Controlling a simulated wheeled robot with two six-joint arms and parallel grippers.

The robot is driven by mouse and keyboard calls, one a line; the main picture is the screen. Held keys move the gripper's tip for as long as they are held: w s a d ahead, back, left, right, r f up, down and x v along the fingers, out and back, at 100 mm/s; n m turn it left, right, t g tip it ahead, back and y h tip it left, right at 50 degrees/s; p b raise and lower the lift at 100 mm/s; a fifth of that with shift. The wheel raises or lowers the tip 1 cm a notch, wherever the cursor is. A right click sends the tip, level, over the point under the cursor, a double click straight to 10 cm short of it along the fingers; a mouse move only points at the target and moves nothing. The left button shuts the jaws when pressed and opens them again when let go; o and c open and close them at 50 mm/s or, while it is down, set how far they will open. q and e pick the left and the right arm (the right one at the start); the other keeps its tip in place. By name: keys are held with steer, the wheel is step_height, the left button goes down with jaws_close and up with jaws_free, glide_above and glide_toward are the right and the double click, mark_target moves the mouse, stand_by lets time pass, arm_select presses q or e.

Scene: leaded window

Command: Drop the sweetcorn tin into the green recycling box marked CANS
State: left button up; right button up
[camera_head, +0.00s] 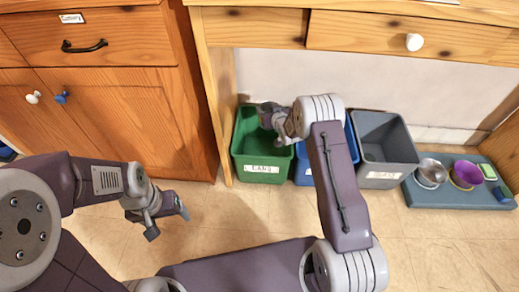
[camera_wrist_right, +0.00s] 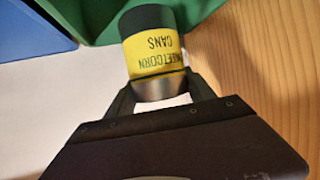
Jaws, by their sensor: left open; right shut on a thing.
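The sweetcorn tin (camera_wrist_right: 152,58) has a yellow label reading SWEETCORN and CANS, a dark far end and a bare metal near end. My right gripper (camera_wrist_right: 160,90) is shut on it, with one finger on each side. In the head view my right gripper (camera_head: 270,117) is over the green box marked CANS (camera_head: 262,170); the tin is hard to make out there. The green box also shows at the top of the right wrist view (camera_wrist_right: 215,12), beyond the tin. My left gripper (camera_head: 168,220) is open and empty, above the floor at the left.
A blue box (camera_head: 303,174) stands right of the green one, partly behind my right arm. A grey box (camera_head: 381,175) follows, then a blue-grey mat (camera_head: 440,198) with bowls. A wooden table leg (camera_head: 212,100) and cabinet (camera_head: 130,115) stand close left of the green box.

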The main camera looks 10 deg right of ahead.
step_height(320, 180, down, 6)
steer(key=b, duration=0.5)
steer(key=shift+r, duration=0.1)
steer(key=o, duration=1.4)
steer(key=shift+o, duration=0.2)
steer(key=v, duration=0.9)
